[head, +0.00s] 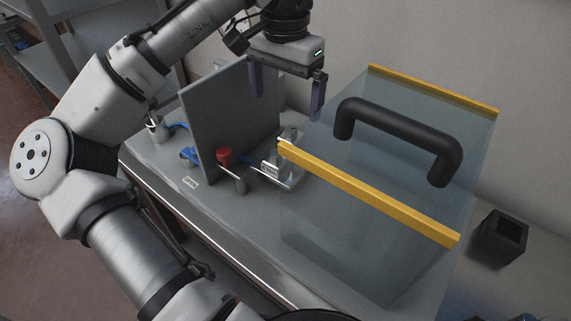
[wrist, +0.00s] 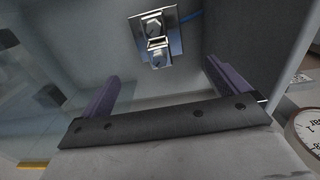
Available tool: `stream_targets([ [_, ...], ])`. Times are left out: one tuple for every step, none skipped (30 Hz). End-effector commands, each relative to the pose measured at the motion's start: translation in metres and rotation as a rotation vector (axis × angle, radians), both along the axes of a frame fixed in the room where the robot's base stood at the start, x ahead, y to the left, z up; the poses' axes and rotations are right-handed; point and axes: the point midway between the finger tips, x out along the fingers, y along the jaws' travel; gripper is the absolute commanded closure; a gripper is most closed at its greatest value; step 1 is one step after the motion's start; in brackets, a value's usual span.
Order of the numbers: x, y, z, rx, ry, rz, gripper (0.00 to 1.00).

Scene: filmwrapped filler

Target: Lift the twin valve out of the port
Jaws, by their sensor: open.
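The twin valve (wrist: 157,46) shows in the wrist view as a pair of shiny metal bodies on a small metal plate (wrist: 174,43), ahead of my fingers. In the head view the metal plate (head: 289,181) and metal parts (head: 291,134) stand on the bench, partly behind the clear cover; I cannot clearly separate the valve from its port there. My gripper (head: 286,103) is open and empty, above these parts with fingers pointing down. In the wrist view its two fingers (wrist: 162,72) are wide apart, with the valve beyond their tips, not between them.
A grey upright panel (head: 228,112) stands left of the valve. A red knob (head: 224,156) is in front of it. A clear cover with yellow edges (head: 365,192) and a black handle (head: 400,130) stands close on the right. A round gauge (wrist: 309,130) shows in the wrist view.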

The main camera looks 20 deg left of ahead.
Motion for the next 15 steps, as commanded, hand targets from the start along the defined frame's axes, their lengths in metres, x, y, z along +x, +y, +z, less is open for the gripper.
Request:
stream_targets([
  [0.0, 0.0, -0.007, -0.001, 0.0, -0.002, 0.0],
  [0.0, 0.0, -0.012, -0.002, 0.002, -0.003, 0.0],
  [-0.001, 0.0, -0.018, -0.004, 0.001, -0.003, 0.0],
  [-0.001, -0.001, -0.024, -0.004, 0.001, -0.003, 0.0],
  [-0.001, -0.001, -0.03, -0.005, 0.002, -0.003, 0.0],
  [-0.001, 0.0, -0.039, -0.005, 0.002, -0.002, 0.0],
  [-0.001, -0.001, -0.045, -0.004, 0.003, -0.002, 0.0],
  [-0.001, -0.001, -0.05, -0.004, 0.003, -0.002, 0.0],
  [-0.001, -0.001, -0.057, -0.004, 0.001, -0.002, 0.0],
  [-0.001, -0.001, -0.062, -0.005, 0.002, -0.002, 0.0],
  [-0.001, 0.0, -0.066, -0.003, 0.001, -0.002, 0.0],
  [-0.001, 0.0, -0.071, -0.004, 0.001, -0.001, 0.0],
  [-0.001, 0.0, -0.074, -0.003, 0.001, -0.001, 0.0],
  [-0.001, 0.0, -0.076, -0.002, 0.001, -0.001, 0.0],
  [-0.001, 0.0, -0.079, -0.001, 0.0, -0.001, 0.0],
])
